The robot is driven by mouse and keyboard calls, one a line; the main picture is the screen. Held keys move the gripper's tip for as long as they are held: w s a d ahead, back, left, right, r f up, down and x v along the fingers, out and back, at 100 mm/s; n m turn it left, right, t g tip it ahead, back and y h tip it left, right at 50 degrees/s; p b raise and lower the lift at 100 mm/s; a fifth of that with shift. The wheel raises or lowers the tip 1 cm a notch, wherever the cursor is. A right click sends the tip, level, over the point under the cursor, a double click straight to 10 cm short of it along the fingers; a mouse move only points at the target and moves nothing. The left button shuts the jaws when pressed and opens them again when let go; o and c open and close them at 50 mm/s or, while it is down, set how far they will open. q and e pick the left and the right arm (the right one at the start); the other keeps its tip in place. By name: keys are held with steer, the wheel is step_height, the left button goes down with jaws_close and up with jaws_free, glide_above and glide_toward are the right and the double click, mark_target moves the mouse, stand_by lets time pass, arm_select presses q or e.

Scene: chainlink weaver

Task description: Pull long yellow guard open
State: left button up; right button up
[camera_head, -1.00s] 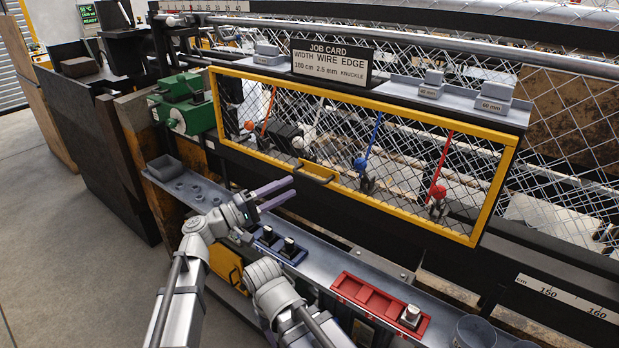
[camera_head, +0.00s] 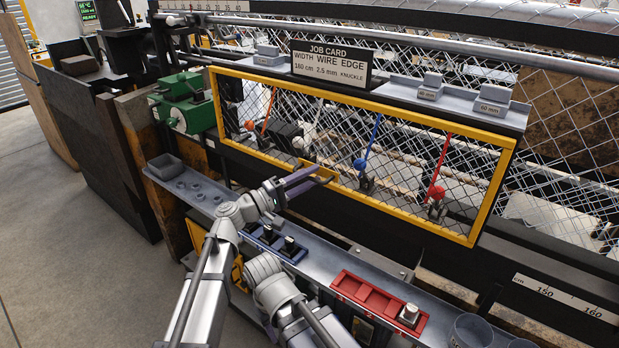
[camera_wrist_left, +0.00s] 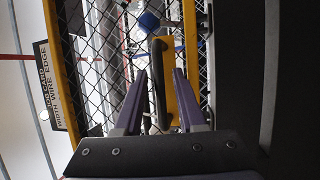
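The long yellow guard (camera_head: 497,185) is a mesh-filled frame on the front of the machine, and it looks closed over the coloured levers. Its handle (camera_wrist_left: 157,85) is a dark bar beside a yellow plate (camera_wrist_left: 171,60) low on the frame. My left gripper (camera_head: 318,175) is at this handle. In the wrist view its two purple fingers (camera_wrist_left: 159,74) are apart, with the handle bar between them. I see a gap on each side of the bar, so it is not gripped. My right arm's links show at the lower middle; its gripper is not seen.
Levers with orange, white, blue and red (camera_head: 436,192) knobs stand behind the mesh. A job card (camera_head: 331,66) stands above the guard. A grey shelf below holds a blue switch box (camera_head: 280,246) and a red tray (camera_head: 365,297). A green machine part (camera_head: 185,105) sits at left.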

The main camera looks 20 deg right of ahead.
arm_select(q)
jaws_close()
stand_by(1.2)
